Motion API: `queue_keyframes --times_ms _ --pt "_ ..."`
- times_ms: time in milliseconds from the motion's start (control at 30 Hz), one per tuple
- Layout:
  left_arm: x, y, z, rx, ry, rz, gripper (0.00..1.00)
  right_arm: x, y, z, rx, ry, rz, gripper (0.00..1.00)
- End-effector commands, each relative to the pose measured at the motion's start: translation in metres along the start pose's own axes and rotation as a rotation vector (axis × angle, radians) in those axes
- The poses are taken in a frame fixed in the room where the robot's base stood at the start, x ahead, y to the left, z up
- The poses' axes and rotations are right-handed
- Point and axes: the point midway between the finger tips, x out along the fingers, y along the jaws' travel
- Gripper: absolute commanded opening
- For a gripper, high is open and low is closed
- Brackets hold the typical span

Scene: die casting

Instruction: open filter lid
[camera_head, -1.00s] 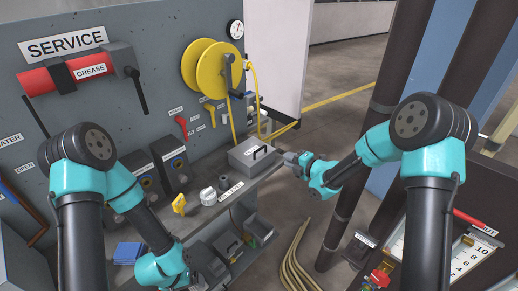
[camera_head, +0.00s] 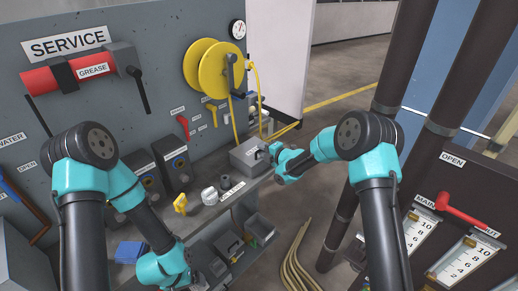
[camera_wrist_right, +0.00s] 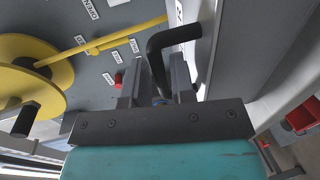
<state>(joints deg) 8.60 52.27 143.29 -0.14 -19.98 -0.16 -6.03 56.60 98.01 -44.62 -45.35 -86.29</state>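The filter housing (camera_head: 247,155) is a grey box with a lid on the service shelf, in the middle of the head view. My right gripper (camera_head: 268,151) is at the right side of this box and partly covers its label and handle. In the right wrist view, the black bent handle (camera_wrist_right: 162,58) passes between the two separated fingers of my right gripper (camera_wrist_right: 157,85); whether they touch it is unclear. The lid looks closed. My left arm hangs at the lower left, and its fingers cannot be made out.
A yellow hose reel (camera_head: 213,68) hangs on the panel behind the box. A silver cap (camera_head: 209,196) and a yellow handle (camera_head: 180,204) are nearer on the shelf. Hoses (camera_head: 296,262) lie below right. A red lever (camera_head: 465,210) is on the right panel.

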Motion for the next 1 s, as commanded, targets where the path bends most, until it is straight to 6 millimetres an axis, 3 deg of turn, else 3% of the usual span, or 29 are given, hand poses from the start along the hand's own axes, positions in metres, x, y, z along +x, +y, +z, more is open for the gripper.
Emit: queue_keyframes --times_ms 200,533,800,1000 --pt "0.000 0.000 0.000 0.000 0.000 0.000 0.93 0.022 0.000 0.000 -0.001 0.000 0.000 0.23" --pt "0.000 0.000 0.000 0.000 0.000 0.000 0.93 0.025 0.000 0.000 0.000 -0.001 0.000 0.23" --pt "0.000 0.000 0.000 0.000 0.000 0.000 0.93 0.025 0.000 0.000 0.000 -0.001 0.000 0.00" --pt "0.000 0.000 0.000 0.000 0.000 0.000 0.93 0.025 0.000 0.000 0.000 0.000 0.000 0.00"
